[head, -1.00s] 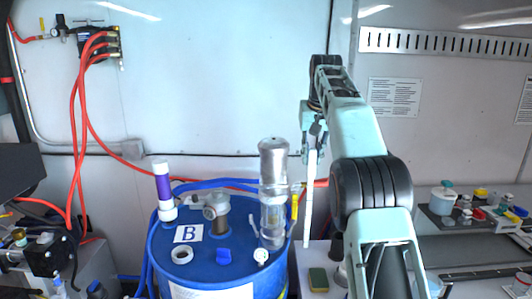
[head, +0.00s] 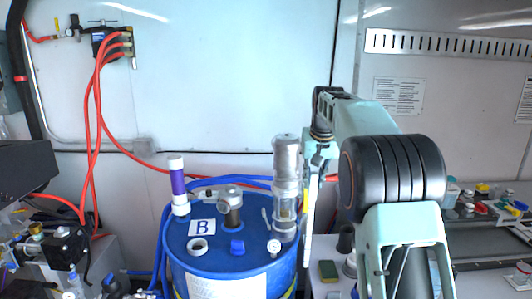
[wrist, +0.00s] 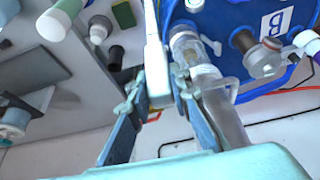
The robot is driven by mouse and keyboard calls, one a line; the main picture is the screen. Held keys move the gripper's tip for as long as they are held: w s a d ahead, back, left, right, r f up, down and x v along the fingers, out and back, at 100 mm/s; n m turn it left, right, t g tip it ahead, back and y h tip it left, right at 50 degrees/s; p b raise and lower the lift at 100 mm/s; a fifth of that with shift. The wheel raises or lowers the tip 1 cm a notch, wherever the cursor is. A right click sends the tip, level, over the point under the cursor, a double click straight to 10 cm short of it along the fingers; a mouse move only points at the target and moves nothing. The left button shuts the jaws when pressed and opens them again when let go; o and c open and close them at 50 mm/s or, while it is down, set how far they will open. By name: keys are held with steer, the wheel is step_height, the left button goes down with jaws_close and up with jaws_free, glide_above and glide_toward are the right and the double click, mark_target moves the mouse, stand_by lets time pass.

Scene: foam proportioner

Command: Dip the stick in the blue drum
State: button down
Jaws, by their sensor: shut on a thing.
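The blue drum (head: 182,262) stands in the middle of the head view, with a "B" label and fittings on its lid. The white stick (head: 309,220) hangs nearly upright from my gripper (head: 318,150), just right of the drum's edge in the head view. In the wrist view the stick (wrist: 155,50) is between the fingers of my gripper (wrist: 158,95), which is shut on it. The drum's rim (wrist: 235,14) shows at the top right there. The stick's lower end is outside the drum.
Right of the drum, a sponge (head: 328,270) lies on a grey bench. Red hoses (head: 90,130) hang at left.

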steer(key=s+f, duration=1.8)
steer(key=s, duration=0.3)
steer(key=shift+s+a+f, duration=0.25)
steer(key=shift+a+f, duration=0.05)
